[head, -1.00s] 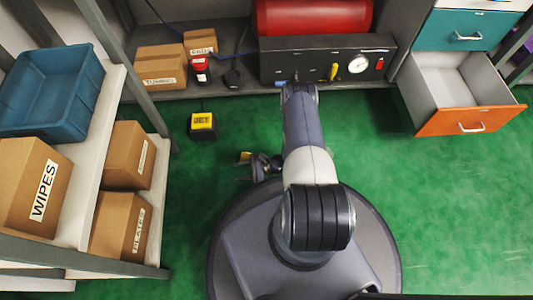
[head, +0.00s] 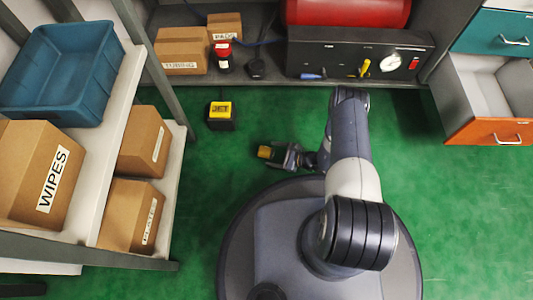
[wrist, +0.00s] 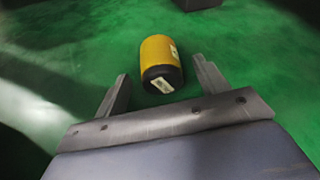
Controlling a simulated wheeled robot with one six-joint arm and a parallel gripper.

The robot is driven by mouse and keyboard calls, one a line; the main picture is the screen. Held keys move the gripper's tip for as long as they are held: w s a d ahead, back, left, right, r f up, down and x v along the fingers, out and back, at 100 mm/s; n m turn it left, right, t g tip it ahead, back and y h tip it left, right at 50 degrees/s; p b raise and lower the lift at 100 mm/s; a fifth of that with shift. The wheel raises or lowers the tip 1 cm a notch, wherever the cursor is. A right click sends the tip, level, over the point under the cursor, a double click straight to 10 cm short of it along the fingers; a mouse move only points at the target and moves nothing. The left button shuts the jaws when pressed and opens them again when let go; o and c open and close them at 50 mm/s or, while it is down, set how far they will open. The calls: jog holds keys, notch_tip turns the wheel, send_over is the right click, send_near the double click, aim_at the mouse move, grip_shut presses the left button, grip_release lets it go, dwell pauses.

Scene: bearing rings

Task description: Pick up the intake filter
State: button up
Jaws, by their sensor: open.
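A yellow cylinder with a black end and small pale labels, which I take for the intake filter (wrist: 160,58), lies on its side on the green floor in the wrist view. It also shows small in the head view as the yellow filter (head: 264,152), just left of my gripper (head: 277,155). In the wrist view my gripper (wrist: 160,72) is open and empty. Its two fingers point toward the cylinder, one to each side of its near black end. I cannot tell whether the fingertips are level with it or touching it.
A yellow-and-black box (head: 220,114) stands on the floor beyond the filter. A shelf (head: 120,130) with a blue bin (head: 62,75) and cartons is on the left. A black gauge panel (head: 350,58) stands at the back, an open orange drawer (head: 490,131) at right. Floor around the filter is clear.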

jog(key=shift+x, duration=1.1)
jog(key=shift+c, duration=0.3)
jog(key=c, duration=1.1)
